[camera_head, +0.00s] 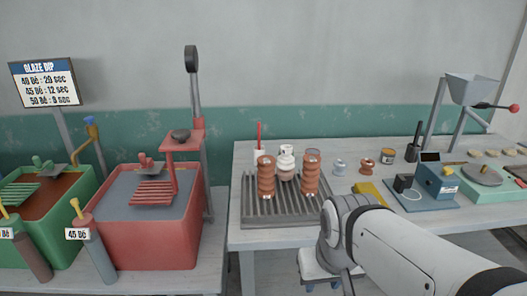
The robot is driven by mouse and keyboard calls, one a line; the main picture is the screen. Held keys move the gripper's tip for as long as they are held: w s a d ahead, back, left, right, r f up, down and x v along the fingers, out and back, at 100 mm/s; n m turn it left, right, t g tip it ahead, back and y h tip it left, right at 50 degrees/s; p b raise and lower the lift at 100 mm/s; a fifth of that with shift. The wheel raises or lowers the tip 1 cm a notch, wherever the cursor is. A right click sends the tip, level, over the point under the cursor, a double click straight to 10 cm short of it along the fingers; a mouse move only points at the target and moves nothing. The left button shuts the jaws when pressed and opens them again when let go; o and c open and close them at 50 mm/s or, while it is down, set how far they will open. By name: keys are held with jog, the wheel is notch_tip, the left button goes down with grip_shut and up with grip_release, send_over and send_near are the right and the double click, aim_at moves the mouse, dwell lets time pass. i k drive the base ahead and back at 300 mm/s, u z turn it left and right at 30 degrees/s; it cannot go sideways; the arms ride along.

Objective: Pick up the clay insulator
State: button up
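Two reddish-brown ribbed clay insulators stand upright on a grey slatted rack (290,215) on the right-hand table. One is the left clay insulator (266,178); the other is the right clay insulator (311,174). A white ribbed piece (286,162) stands between and slightly behind them. My arm reaches in from the lower right, and its joint is in front of the table's edge, to the right of the rack. My gripper's fingers cannot be made out, and nothing shows as held.
Small grey (339,167) and brown (366,167) pieces, a yellow block (371,192), a jar (388,156) and a blue device (436,182) stand right of the rack. A red tank (145,240) and green tank (62,240) stand left, beyond a gap between tables. A stool (318,265) is below.

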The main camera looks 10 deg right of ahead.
aim_at(285, 164)
jog(key=i, duration=1.05)
jog(key=z, duration=0.05)
